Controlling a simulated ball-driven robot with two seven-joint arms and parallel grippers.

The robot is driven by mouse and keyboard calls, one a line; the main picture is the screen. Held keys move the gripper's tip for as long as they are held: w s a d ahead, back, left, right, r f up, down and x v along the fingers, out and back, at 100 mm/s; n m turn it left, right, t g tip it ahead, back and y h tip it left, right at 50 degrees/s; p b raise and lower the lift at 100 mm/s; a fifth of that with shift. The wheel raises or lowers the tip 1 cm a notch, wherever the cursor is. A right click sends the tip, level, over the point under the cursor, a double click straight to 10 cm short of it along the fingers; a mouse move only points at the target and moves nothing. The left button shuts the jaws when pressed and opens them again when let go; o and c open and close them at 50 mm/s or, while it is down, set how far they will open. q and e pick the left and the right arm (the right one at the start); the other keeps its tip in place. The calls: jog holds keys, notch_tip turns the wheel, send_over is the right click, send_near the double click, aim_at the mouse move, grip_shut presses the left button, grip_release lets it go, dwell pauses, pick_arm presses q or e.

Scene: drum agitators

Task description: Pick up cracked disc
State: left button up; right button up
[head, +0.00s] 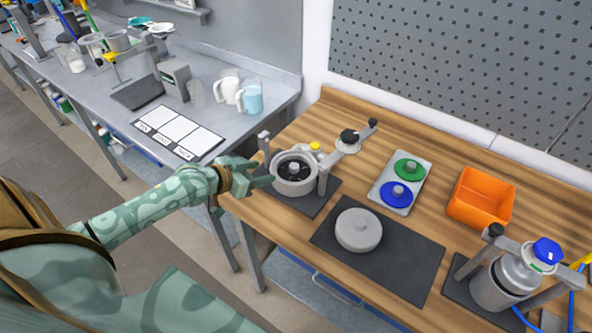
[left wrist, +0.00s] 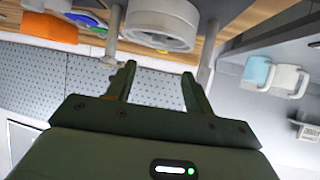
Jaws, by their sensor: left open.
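A grey round drum (head: 291,188) stands open on a dark base at the left of the wooden bench. Inside it sits a dark disc (head: 287,168) with a grey centre knob; I cannot make out a crack. My left gripper (head: 264,172) is open and empty at the drum's left side, its fingers pointing toward it. A green disc (head: 408,168) and a blue disc (head: 396,194) lie on a light tray. My right gripper is not in view.
A grey round lid (head: 358,230) lies on a dark mat (head: 405,260). An orange bin (head: 480,198) stands to the right. A closed metal drum unit (head: 505,283) stands at the front right. Metal posts and a swung-out arm (head: 348,143) flank the open drum.

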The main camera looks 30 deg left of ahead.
pick_arm(q)
jog(key=b, duration=0.1)
send_near(292, 167)
jog(key=x, duration=0.3)
jog(key=shift+w, duration=0.2)
jog(key=shift+w+d+f, duration=0.15)
jog(key=shift+w, duration=0.35)
jog(key=b+x, duration=0.1)
jog(key=x, duration=0.4)
jog(key=shift+d+f+b, duration=0.1)
jog(key=shift+f+b, duration=0.1)
jog(key=shift+b, duration=0.15)
jog(key=shift+s+r, duration=0.1)
jog(key=shift+s, duration=0.05)
grip_shut()
